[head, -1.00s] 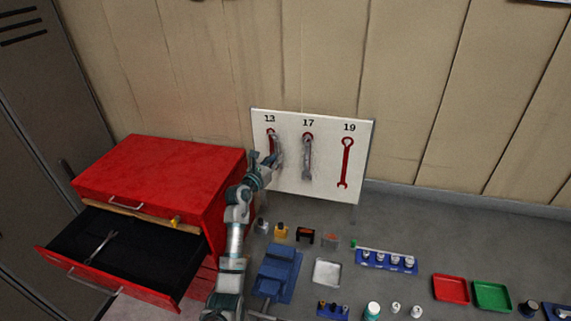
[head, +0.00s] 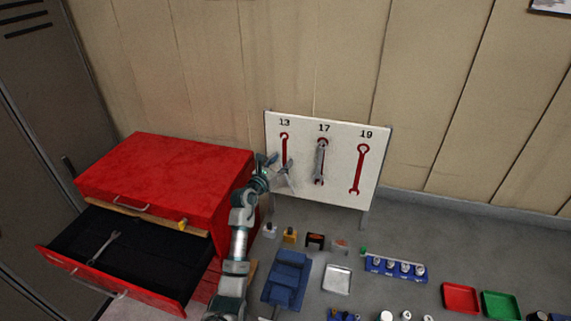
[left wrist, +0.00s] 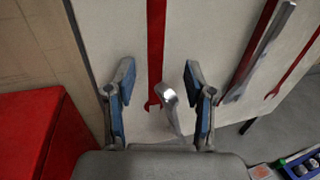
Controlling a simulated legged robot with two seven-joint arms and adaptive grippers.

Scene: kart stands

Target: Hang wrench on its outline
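The white board (head: 340,185) bears red wrench outlines marked 13 (head: 284,143), 17 and 19 (head: 360,170). A grey wrench (head: 320,163) hangs over the 17 outline. Another wrench (head: 103,247) lies in the open drawer. My left gripper (head: 285,172) is at the lower part of the 13 outline. In the left wrist view its fingers (left wrist: 160,95) are spread. A shiny metal piece (left wrist: 170,105), seemingly a wrench seen nearly end-on, shows between them, apart from both fingers. What supports it I cannot tell. My right gripper is out of view.
The red tool cabinet (head: 165,175) with its drawer (head: 130,255) pulled out stands left of my arm. Below the board are a blue fixture (head: 287,275), a metal tray (head: 337,280), a blue holder (head: 395,268), and red (head: 460,298) and green (head: 500,305) trays.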

